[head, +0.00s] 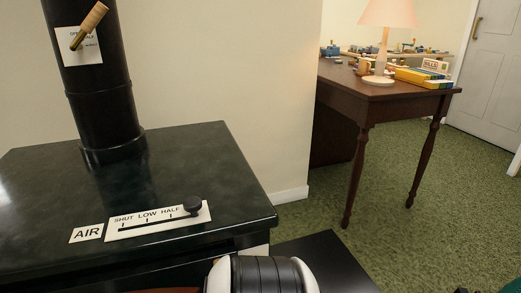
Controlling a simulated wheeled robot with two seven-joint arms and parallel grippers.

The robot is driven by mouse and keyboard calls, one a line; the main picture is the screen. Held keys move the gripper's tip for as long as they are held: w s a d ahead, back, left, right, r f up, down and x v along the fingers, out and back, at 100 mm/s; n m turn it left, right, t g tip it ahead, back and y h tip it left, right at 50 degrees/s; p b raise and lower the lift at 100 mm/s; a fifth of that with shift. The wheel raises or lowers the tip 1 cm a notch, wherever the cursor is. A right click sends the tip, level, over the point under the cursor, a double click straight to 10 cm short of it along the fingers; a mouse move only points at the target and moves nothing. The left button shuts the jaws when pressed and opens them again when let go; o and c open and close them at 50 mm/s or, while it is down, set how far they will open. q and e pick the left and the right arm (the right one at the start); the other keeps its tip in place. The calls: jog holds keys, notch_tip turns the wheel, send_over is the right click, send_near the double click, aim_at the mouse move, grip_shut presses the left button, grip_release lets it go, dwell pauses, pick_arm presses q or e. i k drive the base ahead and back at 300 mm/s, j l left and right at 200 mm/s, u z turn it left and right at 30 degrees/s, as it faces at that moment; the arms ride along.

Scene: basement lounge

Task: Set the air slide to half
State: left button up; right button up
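The air slide is a white strip (157,222) on the front of the dark stove top, marked SHUT, LOW and HALF from left to right, with a dark slot below the words. Its black knob (192,204) stands at the right end of the slot, to the right of the word HALF. The knob covers that end, so any marking under it is hidden. A separate white label (86,233) reading AIR lies to the left of the strip. Neither of my grippers shows in the head view, and nothing is touching the knob.
A black flue pipe (101,100) rises at the back left, with a wooden-handled lever (89,25) over a white plate. A brown desk (385,98) with a lamp (386,30) and small items stands back right. Green carpet (420,215) is open on the right.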

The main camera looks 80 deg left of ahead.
aim_at(191, 204)
jog(key=l+u, duration=0.45)
jog(key=l, duration=0.3)
jog(key=i+u, duration=0.1)
jog(key=u, duration=2.15)
jog(key=i+j+u, duration=0.15)
jog(key=u, duration=0.2)
jog(key=i+j+u, duration=0.1)
jog(key=i+u, duration=0.25)
